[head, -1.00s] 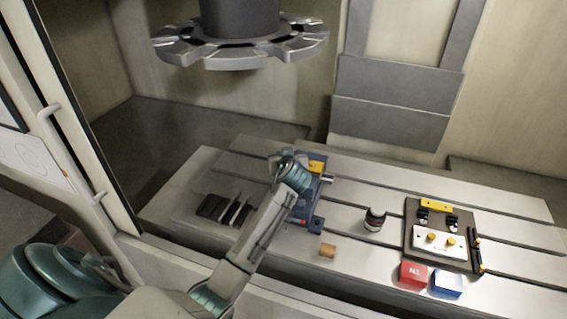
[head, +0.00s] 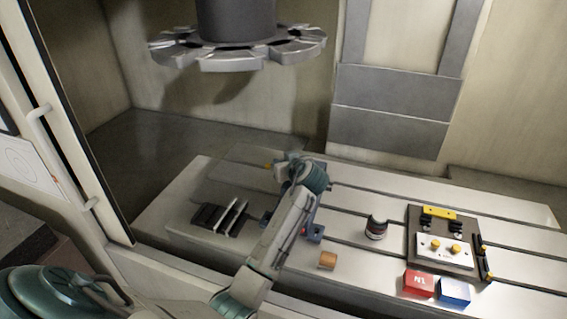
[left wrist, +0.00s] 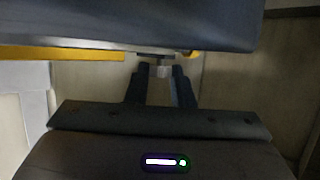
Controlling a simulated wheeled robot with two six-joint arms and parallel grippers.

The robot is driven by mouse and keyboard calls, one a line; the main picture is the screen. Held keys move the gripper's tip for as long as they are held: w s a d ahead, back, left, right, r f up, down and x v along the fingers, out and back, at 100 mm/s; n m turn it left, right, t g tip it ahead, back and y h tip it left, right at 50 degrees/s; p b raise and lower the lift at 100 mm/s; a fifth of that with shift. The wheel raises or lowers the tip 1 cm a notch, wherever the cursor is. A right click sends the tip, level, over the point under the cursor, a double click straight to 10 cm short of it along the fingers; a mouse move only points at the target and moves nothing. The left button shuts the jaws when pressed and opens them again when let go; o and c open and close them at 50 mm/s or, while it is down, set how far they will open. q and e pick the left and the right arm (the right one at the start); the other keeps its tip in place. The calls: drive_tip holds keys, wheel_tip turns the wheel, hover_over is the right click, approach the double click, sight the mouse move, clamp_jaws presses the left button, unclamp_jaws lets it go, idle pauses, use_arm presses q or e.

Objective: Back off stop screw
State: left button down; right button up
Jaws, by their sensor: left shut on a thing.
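In the head view the blue vise (head: 314,234) is mostly hidden behind my left arm; only parts of its near end and side show. In the left wrist view a dark blue body (left wrist: 170,22) with a yellow strip (left wrist: 70,53) fills the top. A small grey screw-like piece (left wrist: 161,70) sticks out below it. My left gripper (left wrist: 160,75) has its two dark fingers on either side of this piece and is shut on it. The fingertips are hidden behind my arm in the head view. My right gripper is not in view.
A dark plate with a white block and yellow knobs (head: 470,262) lies at the right of the slotted table (head: 370,270). A red block (head: 418,284), a blue block (head: 454,291), a dark round canister (head: 376,228) and a small wooden block (head: 327,260) stand nearby. Dark slotted pieces (head: 218,218) lie left.

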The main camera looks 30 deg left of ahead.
use_arm(q)
drive_tip(key=c, duration=1.3)
unclamp_jaws()
drive_tip(key=shift+o, duration=0.2)
drive_tip(key=b+v, duration=0.3)
drive_tip(key=v, duration=0.6)
drive_tip(key=shift+s+d+b, duration=0.1)
drive_tip(key=shift+d+b, duration=0.15)
drive_tip(key=shift+b, duration=0.15)
drive_tip(key=shift+s+d+r, duration=0.35)
drive_tip(key=shift+d+r, duration=0.05)
drive_tip(key=shift+c, duration=0.2)
